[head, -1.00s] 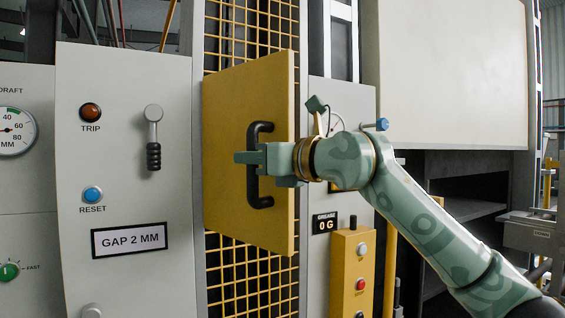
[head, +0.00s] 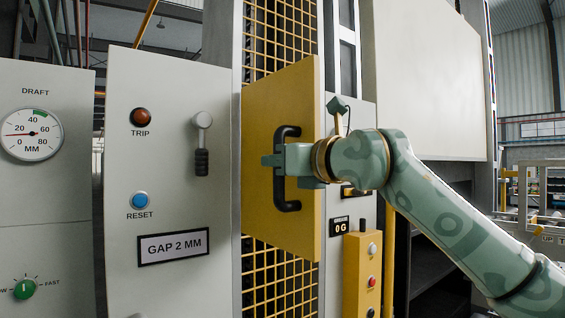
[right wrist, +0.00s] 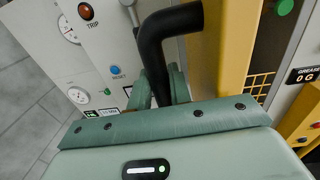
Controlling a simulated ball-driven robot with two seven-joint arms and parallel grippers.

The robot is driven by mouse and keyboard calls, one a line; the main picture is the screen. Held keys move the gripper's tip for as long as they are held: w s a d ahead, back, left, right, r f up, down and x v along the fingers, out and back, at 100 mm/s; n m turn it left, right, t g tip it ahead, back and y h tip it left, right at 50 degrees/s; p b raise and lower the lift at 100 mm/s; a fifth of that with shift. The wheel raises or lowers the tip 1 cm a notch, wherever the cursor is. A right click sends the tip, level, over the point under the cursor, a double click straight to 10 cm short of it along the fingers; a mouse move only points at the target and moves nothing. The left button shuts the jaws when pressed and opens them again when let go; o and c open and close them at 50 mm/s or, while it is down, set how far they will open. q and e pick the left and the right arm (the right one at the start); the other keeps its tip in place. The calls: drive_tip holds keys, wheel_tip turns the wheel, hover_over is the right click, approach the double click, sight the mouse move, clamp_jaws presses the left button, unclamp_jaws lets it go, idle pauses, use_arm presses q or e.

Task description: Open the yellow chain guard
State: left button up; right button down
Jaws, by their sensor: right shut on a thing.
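The yellow chain guard (head: 258,112) is a flat hinged panel in the middle of the head view. It stands at an angle out from the mesh behind it, with its right edge nearer to me. A black C-shaped handle (head: 281,190) is on its face. My right gripper (head: 276,160) is shut on this handle about its middle, reaching in from the right. In the right wrist view the handle (right wrist: 155,60) runs down between the fingers, and the guard (right wrist: 230,45) is beside it. My left gripper is not in view.
Left of the guard is a grey panel (head: 160,95) with a red TRIP button (head: 141,116), a lever (head: 202,145) and a blue RESET button (head: 140,201). A yellow control box (head: 361,270) stands below right, close to my right arm. Yellow mesh (head: 270,285) shows below the guard.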

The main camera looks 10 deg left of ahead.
drive_tip(key=shift+d+r, duration=0.15)
drive_tip(key=shift+r, duration=0.2)
drive_tip(key=c, duration=1.5)
unclamp_jaws()
drive_tip(key=shift+o, duration=0.8)
drive_tip(key=shift+f, duration=0.1)
drive_tip(key=shift+w+a+f, duration=0.15)
drive_tip(key=shift+a, duration=0.15)
drive_tip(key=shift+s+d+f, duration=0.1)
drive_tip(key=shift+s+d, duration=0.1)
drive_tip(key=shift+d, duration=0.15)
drive_tip(key=b+v, duration=0.6)
drive_tip(key=v, duration=0.9)
drive_tip(key=shift+s+d, duration=0.2)
drive_tip(key=shift+s, duration=0.05)
